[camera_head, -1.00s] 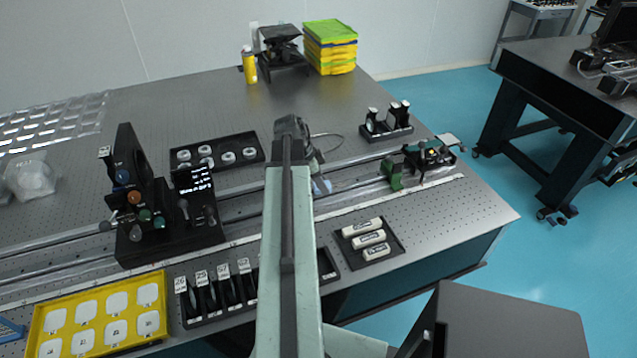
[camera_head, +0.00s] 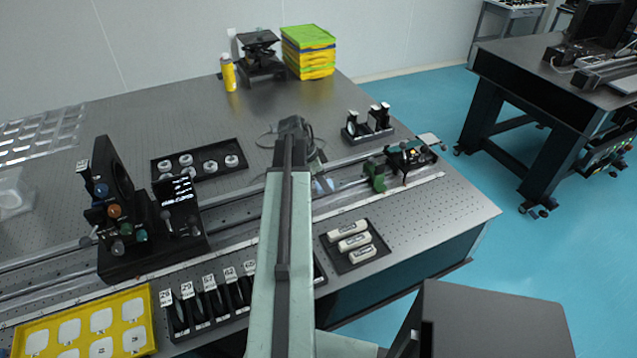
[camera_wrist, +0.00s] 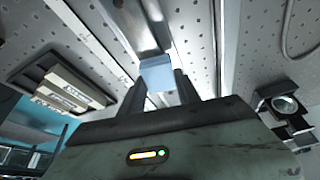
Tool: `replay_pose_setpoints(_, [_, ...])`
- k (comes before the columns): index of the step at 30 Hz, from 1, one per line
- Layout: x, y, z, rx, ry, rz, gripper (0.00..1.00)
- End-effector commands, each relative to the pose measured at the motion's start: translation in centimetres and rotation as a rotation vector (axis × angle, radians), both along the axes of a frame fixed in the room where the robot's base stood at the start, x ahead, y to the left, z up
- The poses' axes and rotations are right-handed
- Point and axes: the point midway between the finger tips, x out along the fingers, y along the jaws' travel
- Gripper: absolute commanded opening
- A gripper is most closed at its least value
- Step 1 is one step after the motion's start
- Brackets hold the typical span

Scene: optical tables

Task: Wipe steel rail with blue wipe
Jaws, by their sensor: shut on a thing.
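The blue wipe (camera_wrist: 157,73) is held between the fingers of my gripper (camera_wrist: 160,88), which is shut on it. In the head view the wipe (camera_head: 325,185) shows as a small pale blue patch just right of my arm. The steel rail (camera_wrist: 136,25) runs below the wipe in the wrist view; the wipe appears to be at its surface, but contact is not clear. In the head view the rail (camera_head: 237,207) crosses the table on both sides of my arm, which hides its middle.
A green mount (camera_head: 375,174) and a black stage (camera_head: 411,157) stand on the rail to the right. A black optics assembly (camera_head: 150,235) stands to the left. A tray of white bars (camera_head: 352,243) lies in front; a black holder (camera_head: 368,127) stands behind.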

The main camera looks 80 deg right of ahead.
Motion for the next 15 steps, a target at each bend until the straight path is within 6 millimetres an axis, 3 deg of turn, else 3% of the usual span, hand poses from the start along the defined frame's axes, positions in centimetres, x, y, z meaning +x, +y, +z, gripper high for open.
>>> replay_pose_setpoints(15, [-2.6, -2.2, -0.3, -0.001, 0.001, -0.001, 0.01])
